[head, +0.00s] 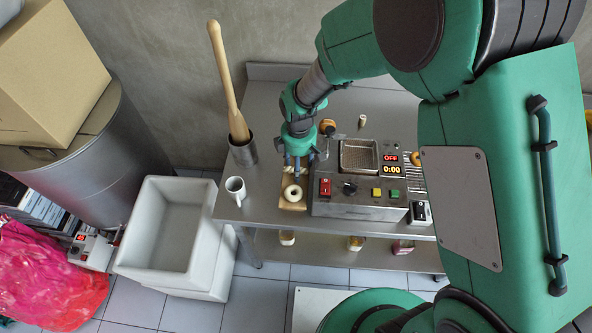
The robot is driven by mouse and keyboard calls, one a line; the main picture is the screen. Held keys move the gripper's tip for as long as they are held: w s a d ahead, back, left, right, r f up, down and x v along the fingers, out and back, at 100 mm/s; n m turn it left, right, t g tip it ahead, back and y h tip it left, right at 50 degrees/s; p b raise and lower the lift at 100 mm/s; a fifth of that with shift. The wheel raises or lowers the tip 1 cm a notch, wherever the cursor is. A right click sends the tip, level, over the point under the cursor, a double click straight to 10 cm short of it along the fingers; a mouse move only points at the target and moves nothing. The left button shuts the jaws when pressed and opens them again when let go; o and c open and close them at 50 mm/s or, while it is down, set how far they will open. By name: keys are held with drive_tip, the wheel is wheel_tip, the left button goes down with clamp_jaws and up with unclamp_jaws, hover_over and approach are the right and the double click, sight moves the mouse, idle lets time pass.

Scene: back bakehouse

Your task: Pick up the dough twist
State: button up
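My gripper (298,164) points down over the back part of a small wooden board (293,207) on the steel table. A pale dough ring (292,193) lies on the board just in front of the gripper.
A fryer (360,195) with a wire basket (359,156) and buttons stands right of the board. A white mug (235,188) and a metal pot (243,151) holding a wooden bat (226,80) stand left. Brown rings (327,126) lie behind. White tubs (172,228) stand on the floor.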

idle(0.5)
drive_tip(key=c, duration=1)
drive_tip(key=shift+r+p, duration=0.35)
drive_tip(key=shift+r, duration=4.6)
